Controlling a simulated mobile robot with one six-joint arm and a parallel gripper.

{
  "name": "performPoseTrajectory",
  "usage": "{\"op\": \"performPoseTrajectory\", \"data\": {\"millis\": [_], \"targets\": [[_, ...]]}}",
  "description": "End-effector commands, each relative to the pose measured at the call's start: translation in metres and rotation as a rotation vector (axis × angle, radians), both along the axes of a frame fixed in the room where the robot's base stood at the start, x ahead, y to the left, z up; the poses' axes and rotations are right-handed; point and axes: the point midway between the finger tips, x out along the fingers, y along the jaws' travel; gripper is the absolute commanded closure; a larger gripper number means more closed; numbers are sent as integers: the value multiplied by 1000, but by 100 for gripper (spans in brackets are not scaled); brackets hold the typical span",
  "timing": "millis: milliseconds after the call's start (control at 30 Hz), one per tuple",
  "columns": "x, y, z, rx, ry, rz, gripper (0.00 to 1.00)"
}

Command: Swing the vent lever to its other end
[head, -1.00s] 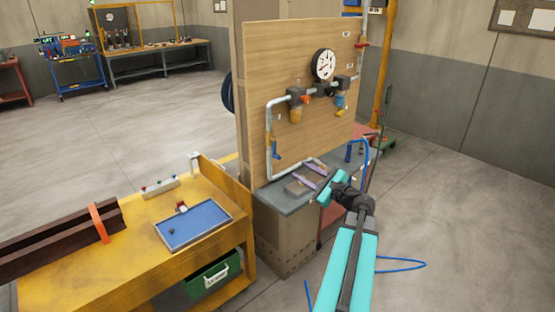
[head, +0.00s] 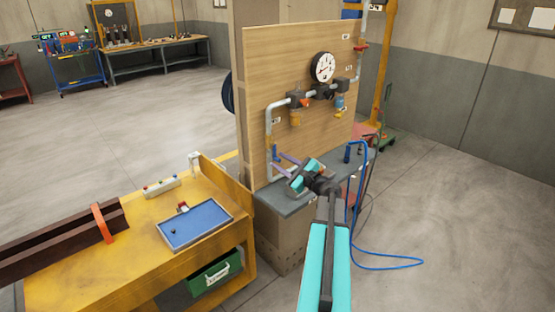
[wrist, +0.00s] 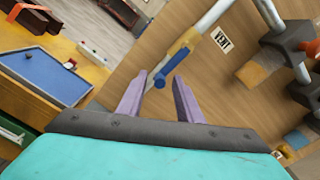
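The vent lever (wrist: 169,74) is a short blue handle below a yellow valve body (wrist: 184,43) on the grey pipe, next to the VENT label (wrist: 221,40) in the wrist view. In the head view the lever (head: 275,151) hangs down along the pipe at the board's lower left. My gripper (wrist: 160,76) is open, its two purple fingers apart. In the wrist view the lever shows between the fingertips; I cannot tell whether it lies between them in depth or just beyond. In the head view my gripper (head: 277,161) is close to the lever.
The wooden board (head: 312,60) carries pipes, a round gauge (head: 323,67) and other valves to the right. A grey bench top (head: 285,203) lies under the gripper. A yellow table (head: 110,262) with a blue tray (head: 195,224) stands at left. A blue hose (head: 352,225) hangs at right.

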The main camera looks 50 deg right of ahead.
Motion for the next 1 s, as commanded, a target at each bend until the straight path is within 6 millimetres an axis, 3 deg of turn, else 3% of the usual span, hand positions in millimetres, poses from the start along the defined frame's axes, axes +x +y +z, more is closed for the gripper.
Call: {"op": "performPoseTrajectory", "data": {"millis": [200,567,767,1000], "targets": [[16,-1,0,1,0,0,68],[18,-1,0,1,0,0,68],[18,0,0,0,0,1,100],[18,1,-1,-2,1,5,100]]}}
